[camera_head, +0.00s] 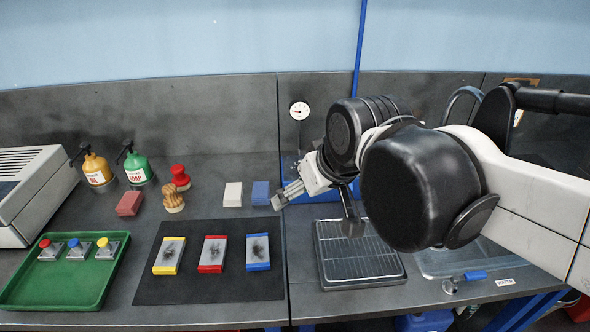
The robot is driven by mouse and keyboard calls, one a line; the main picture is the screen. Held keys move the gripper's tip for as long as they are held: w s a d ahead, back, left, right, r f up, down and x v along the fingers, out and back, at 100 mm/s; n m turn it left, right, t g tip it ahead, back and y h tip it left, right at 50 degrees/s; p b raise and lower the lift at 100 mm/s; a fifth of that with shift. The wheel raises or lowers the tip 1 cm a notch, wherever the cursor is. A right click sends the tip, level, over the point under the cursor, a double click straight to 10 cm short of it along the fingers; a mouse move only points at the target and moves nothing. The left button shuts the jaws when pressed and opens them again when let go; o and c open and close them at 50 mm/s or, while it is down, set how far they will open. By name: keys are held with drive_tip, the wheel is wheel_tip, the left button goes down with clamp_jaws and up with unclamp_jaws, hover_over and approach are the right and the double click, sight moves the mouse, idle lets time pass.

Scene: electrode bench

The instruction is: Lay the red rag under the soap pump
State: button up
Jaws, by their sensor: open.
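The red rag (129,203) looks like a small folded block and lies flat on the bench at the left, in front of the pumps. The soap pump (137,167) is a green bottle with a black pump head and a SOAP label. It stands upright behind the rag and slightly to its right, apart from it. My gripper (318,208) is open and appears empty, well to the right of both, near the drying rack. My arm hides part of the bench behind it.
A yellow pump bottle (96,169) stands left of the soap pump. White (233,194) and blue (261,193) folded blocks lie farther right. A green tray (88,285), dark mat (209,291) and rack (362,281) occupy the front.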

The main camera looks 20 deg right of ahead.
drive_tip(key=s+d+f+m+h, duration=0.1)
drive_tip(key=s+d+f, duration=0.2)
drive_tip(key=s, duration=0.2)
drive_tip(key=shift+s+f+m+t, duration=0.2)
drive_tip(key=shift+s+m+t, duration=0.1)
drive_tip(key=shift+m, duration=0.1)
